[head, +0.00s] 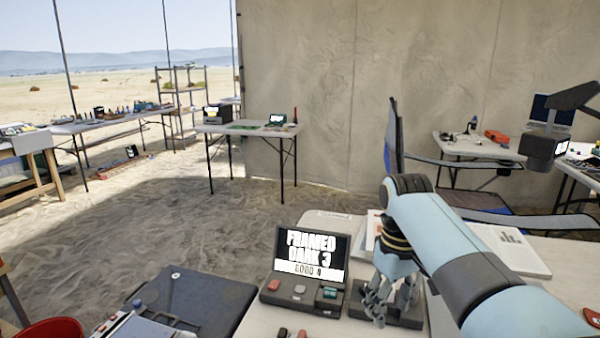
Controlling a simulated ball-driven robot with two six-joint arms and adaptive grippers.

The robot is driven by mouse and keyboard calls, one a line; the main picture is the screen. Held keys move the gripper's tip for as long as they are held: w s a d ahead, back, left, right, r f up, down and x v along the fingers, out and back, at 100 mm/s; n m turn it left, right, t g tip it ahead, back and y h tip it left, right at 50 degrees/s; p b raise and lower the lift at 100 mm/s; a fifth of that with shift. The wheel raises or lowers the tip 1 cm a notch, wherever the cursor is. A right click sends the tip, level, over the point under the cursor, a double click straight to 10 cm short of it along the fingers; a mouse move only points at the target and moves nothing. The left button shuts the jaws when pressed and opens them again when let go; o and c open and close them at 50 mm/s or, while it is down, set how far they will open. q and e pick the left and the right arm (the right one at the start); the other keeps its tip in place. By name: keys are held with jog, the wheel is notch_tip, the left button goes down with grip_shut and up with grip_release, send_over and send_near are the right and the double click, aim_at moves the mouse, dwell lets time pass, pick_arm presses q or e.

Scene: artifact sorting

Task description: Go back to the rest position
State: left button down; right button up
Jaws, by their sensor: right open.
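My right gripper (388,302) hangs down from my pale blue right arm, over the white table at the lower right. Its metallic fingers are open, and I see nothing held in them. Below and behind the fingers is a dark tray (412,318), partly hidden by the gripper. My left gripper is not in view.
Reddish and dark small pieces (283,332) lie at the table's front. White sheets or boards (512,250) lie behind my right arm. A dark case (195,299) and a red bowl (52,328) are at lower left. A chair (396,140) stands behind the table. Sandy floor is open beyond.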

jog(key=s+d+f+g+b, duration=0.2)
jog(key=s+d+f, duration=0.1)
jog(key=s+f, duration=1.15)
jog(key=s+d+f+g+b, duration=0.2)
jog(key=s+d+f+b, duration=0.15)
jog(key=s+f, duration=1.05)
jog(key=s+d+f+m+b, duration=0.1)
jog(key=s+d+f, duration=0.1)
jog(key=s+f, duration=0.55)
jog(key=s+d+f+m+t+h+b, duration=0.1)
jog(key=s+d+f, duration=0.25)
jog(key=s, duration=0.75)
jog(key=s+d+f+m+b, duration=0.1)
jog(key=s+d+f, duration=0.1)
jog(key=s+f, duration=0.55)
jog(key=w+t, duration=0.2)
jog(key=w+m+t, duration=0.1)
jog(key=t, duration=0.1)
jog(key=shift+d+r, duration=0.15)
jog(key=shift+r, duration=0.2)
jog(key=shift+w, duration=0.1)
